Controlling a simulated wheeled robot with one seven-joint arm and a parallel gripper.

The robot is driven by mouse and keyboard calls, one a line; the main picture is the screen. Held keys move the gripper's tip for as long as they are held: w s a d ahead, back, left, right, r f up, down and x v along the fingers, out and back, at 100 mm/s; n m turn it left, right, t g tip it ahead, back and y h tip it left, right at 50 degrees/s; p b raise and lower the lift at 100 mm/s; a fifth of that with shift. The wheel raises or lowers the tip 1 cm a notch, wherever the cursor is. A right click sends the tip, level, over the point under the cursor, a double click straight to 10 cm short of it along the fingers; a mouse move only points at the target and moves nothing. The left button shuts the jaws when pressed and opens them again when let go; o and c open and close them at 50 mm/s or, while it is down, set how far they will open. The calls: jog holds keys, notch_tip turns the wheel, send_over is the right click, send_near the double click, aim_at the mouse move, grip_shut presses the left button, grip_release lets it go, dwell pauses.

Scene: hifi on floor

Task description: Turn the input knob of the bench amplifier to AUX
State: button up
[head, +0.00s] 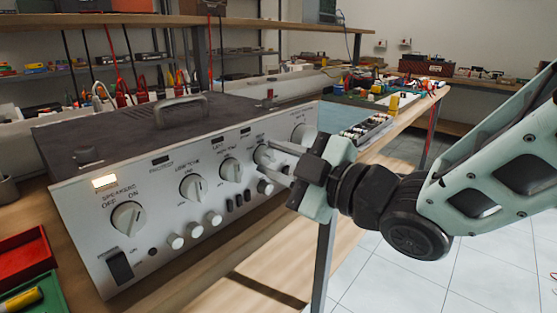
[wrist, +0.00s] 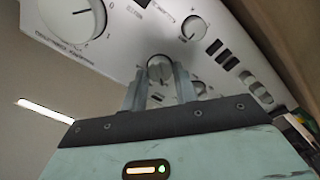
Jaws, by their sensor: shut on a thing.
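The bench amplifier (head: 150,235) stands on the wooden bench in the head view, its pale front panel carrying several round knobs. My gripper (head: 268,160) reaches in from the right and is shut on a knob (wrist: 159,68) on the panel's right half. In the wrist view the two fingers (wrist: 160,88) sit on either side of this knob. The fingers partly cover it in the head view. The label over the held knob is too small to read, and I cannot tell which position it points to.
Other knobs sit on the panel: a large one (head: 128,218) at the left, a middle one (head: 193,187), and one (head: 231,169) just left of my gripper. A red tray (head: 25,260) lies at the left. Tiled floor (head: 390,280) is open at the right.

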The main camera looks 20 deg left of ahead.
jog(key=m, duration=0.5)
jog(key=shift+w, duration=0.1)
jog(key=m+p, duration=0.1)
jog(key=m, duration=0.3)
jog(key=shift+r+m, duration=0.1)
jog(key=shift+m, duration=0.2)
jog(key=m+p, duration=0.3)
jog(key=m, duration=0.3)
jog(key=shift+m+p, duration=1.05)
jog(key=shift+m, duration=1.05)
jog(key=o, duration=1)
jog(key=shift+c, duration=0.2)
jog(key=shift+d, duration=0.1)
